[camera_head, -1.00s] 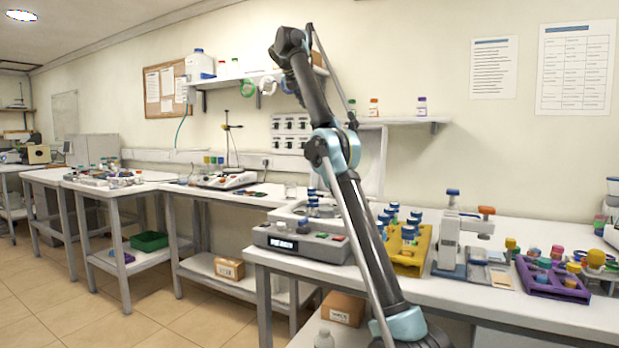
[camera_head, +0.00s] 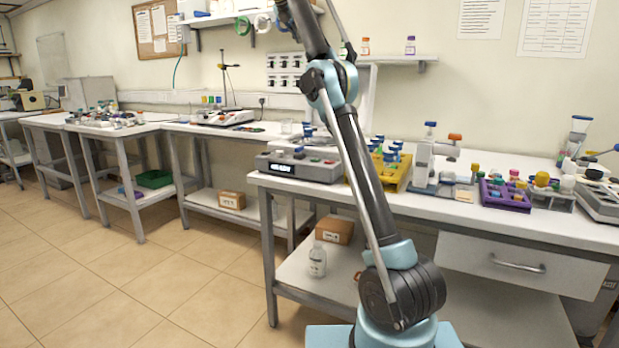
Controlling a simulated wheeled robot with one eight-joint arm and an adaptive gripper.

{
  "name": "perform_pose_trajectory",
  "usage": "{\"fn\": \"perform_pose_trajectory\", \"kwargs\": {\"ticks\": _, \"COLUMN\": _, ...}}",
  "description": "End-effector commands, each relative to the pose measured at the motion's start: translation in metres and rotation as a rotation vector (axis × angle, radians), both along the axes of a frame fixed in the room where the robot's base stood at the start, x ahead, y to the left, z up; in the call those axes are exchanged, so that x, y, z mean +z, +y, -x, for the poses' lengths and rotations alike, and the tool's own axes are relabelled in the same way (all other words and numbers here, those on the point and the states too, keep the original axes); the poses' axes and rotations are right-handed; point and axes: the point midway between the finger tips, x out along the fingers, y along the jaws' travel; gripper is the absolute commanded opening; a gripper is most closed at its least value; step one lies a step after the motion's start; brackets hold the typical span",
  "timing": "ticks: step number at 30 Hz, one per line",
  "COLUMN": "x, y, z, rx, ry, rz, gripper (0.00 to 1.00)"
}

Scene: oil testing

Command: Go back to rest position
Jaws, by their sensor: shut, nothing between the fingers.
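My arm (camera_head: 350,150) rises from its blue base at the bottom, in front of the near bench, and leans up and left. Its upper part leaves the top edge of the picture. My gripper is not visible in this view, so its fingers cannot be seen. My arm hides part of the bench and the wall behind it.
The near bench (camera_head: 470,207) carries a grey device (camera_head: 300,166), a yellow rack (camera_head: 398,178) with blue-capped vials, a white instrument (camera_head: 425,160) and a purple rack (camera_head: 505,195). A bottle (camera_head: 317,260) and a box (camera_head: 335,229) stand on its lower shelf. The tiled floor at left is clear.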

Motion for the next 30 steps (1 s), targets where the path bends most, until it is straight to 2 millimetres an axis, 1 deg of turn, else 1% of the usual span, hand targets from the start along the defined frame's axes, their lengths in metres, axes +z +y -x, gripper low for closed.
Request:
{"fn": "perform_pose_trajectory", "kwargs": {"ticks": 5, "x": -0.002, "y": -0.017, "z": 0.0, "rx": -0.054, "ry": -0.003, "rz": -0.043, "gripper": 0.0}}
{"fn": "perform_pose_trajectory", "kwargs": {"ticks": 9, "x": -0.001, "y": -0.033, "z": 0.006, "rx": -0.105, "ry": -0.008, "rz": -0.084, "gripper": 0.0}}
{"fn": "perform_pose_trajectory", "kwargs": {"ticks": 17, "x": -0.005, "y": -0.055, "z": 0.022, "rx": -0.218, "ry": -0.019, "rz": -0.182, "gripper": 0.0}}
{"fn": "perform_pose_trajectory", "kwargs": {"ticks": 20, "x": -0.01, "y": -0.067, "z": 0.032, "rx": -0.285, "ry": -0.026, "rz": -0.24, "gripper": 0.0}}
{"fn": "perform_pose_trajectory", "kwargs": {"ticks": 23, "x": -0.018, "y": -0.082, "z": 0.046, "rx": -0.369, "ry": -0.035, "rz": -0.311, "gripper": 0.0}}
{"fn": "perform_pose_trajectory", "kwargs": {"ticks": 30, "x": -0.047, "y": -0.117, "z": 0.09, "rx": -0.583, "ry": -0.058, "rz": -0.477, "gripper": 0.0}}
